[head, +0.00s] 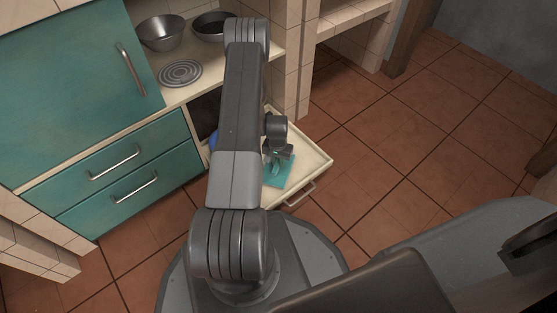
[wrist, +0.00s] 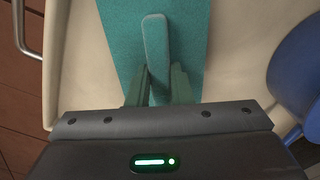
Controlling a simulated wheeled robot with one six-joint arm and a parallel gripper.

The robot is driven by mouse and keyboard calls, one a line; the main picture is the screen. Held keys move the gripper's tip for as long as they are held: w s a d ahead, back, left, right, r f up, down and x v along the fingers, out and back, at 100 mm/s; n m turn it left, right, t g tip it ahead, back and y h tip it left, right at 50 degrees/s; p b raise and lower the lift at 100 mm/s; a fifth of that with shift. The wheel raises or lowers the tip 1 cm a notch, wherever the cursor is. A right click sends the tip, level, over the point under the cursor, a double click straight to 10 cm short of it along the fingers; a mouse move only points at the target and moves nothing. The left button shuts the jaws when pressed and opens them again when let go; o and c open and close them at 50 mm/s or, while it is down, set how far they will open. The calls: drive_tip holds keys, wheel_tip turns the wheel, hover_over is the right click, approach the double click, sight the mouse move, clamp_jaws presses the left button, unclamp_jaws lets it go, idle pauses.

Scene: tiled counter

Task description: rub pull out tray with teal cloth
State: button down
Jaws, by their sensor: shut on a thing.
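The pull-out tray (head: 318,160) is cream-coloured and stands pulled out from the counter, with a metal handle on its front. It also fills much of the wrist view (wrist: 235,60). The teal cloth (head: 284,176) lies flat on the tray, and it shows in the wrist view (wrist: 185,40) with a raised ridge in its middle. My gripper (wrist: 158,88) is shut on that ridge, one finger on each side, low over the tray. In the head view my gripper (head: 277,157) is above the cloth, and my arm hides the tray's left part.
A blue round object (wrist: 300,75) stands on the tray beside the cloth, partly hidden by my arm in the head view (head: 213,140). The tray handle (head: 299,194) juts out. The tiled floor at right is clear.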

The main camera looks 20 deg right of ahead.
drive_tip(key=shift+r+p, duration=1.5)
drive_tip(key=shift+r, duration=1.3)
drive_tip(key=shift+r+p, duration=0.8)
drive_tip(key=shift+r, duration=0.7)
